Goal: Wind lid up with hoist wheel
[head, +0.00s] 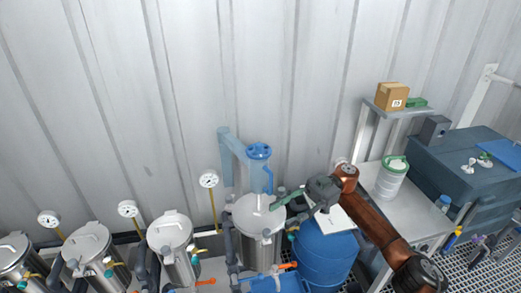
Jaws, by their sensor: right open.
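The blue hoist (228,155) stands against the wall, with its arm reaching out over a steel vessel. A blue round wheel (259,151) sits at the top of the hoist's hanging blue part (262,178). Below it is the pale lid (256,209) at the top of the steel vessel (259,247); I cannot tell whether a gap lies between them. My right gripper (288,209) comes in from the right, open and empty, with its fingers by the right side of the lid and below the wheel. Whether it touches the lid is unclear. My left gripper is not in view.
Several other lidded steel vessels (172,232) with gauges (208,180) stand at left. A blue drum (325,255) is right of the hoist's vessel, under my right arm. A metal bench (398,219) holds a white green-lidded tub (391,180). A carton (392,96) sits on a shelf.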

